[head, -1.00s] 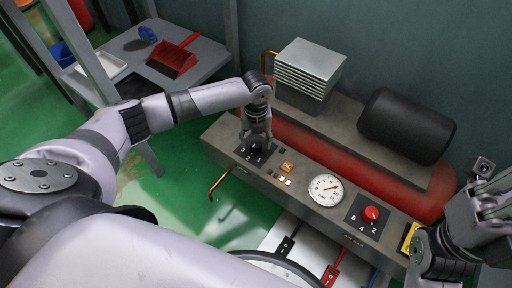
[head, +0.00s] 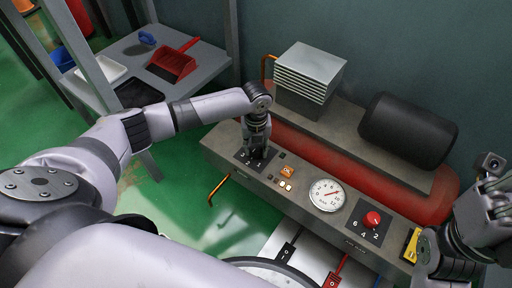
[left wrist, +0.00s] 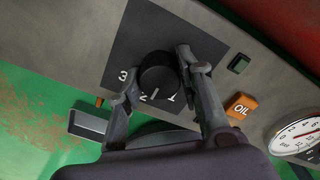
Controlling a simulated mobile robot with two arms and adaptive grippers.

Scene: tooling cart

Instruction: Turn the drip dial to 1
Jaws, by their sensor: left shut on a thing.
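The drip dial is a black round knob on a dark plate (left wrist: 118,60) at the left end of the grey panel, with the marks 3, 2 and 1. The left wrist view shows the drip dial (left wrist: 158,72) with a short white line near its lower edge, between 2 and 1 and closer to 2. My left gripper (head: 256,153) is shut on the dial, with one finger on each side; its fingertips also show in the left wrist view (left wrist: 157,78). In the head view the gripper mostly hides the dial. My right gripper (head: 434,256) is at the lower right, its fingers unclear.
Along the panel (head: 332,222) are an orange OIL button (head: 287,172), a round gauge (head: 329,195), a red dial (head: 373,218) and a yellow part (head: 413,244). Behind are a red tank (head: 440,199) and a black cylinder (head: 408,129). A side table (head: 215,62) holds a red dustpan.

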